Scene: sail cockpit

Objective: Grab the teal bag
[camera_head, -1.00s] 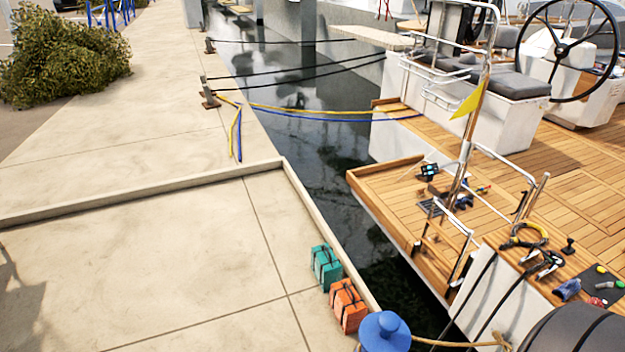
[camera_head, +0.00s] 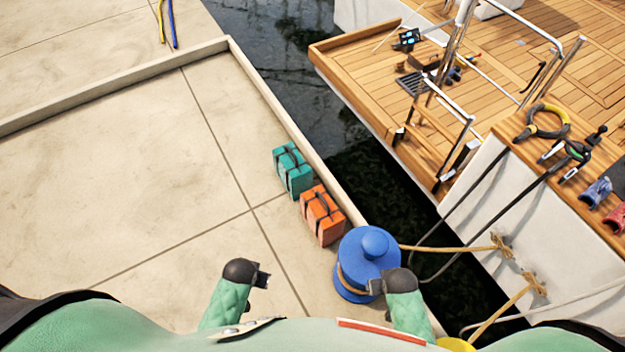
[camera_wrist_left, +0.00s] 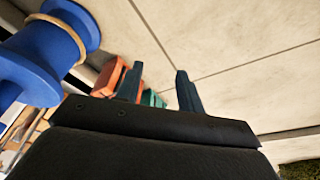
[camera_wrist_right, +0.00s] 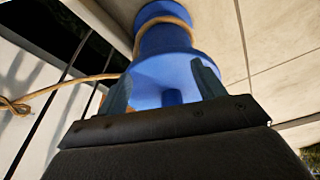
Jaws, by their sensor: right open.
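The teal bag (camera_head: 293,172) stands on the concrete dock near its raised edge, with a dark strap and handle. A small part of it (camera_wrist_left: 152,99) shows behind the fingers in the left wrist view. My left gripper (camera_head: 263,275) is open and empty, nearer to me than the bag and apart from it. My right gripper (camera_head: 376,286) is open and empty by the blue bollard; its spread fingers (camera_wrist_right: 162,84) show against the bollard in the right wrist view. Neither gripper touches the teal bag, as far as I can see.
An orange bag (camera_head: 322,215) stands close beside the teal one, on my side. A blue bollard (camera_head: 368,262) with rope stands nearer me. The dock's raised edge (camera_head: 285,115) borders dark water, with the boat's wooden deck (camera_head: 375,75) beyond. The concrete left of the bags is clear.

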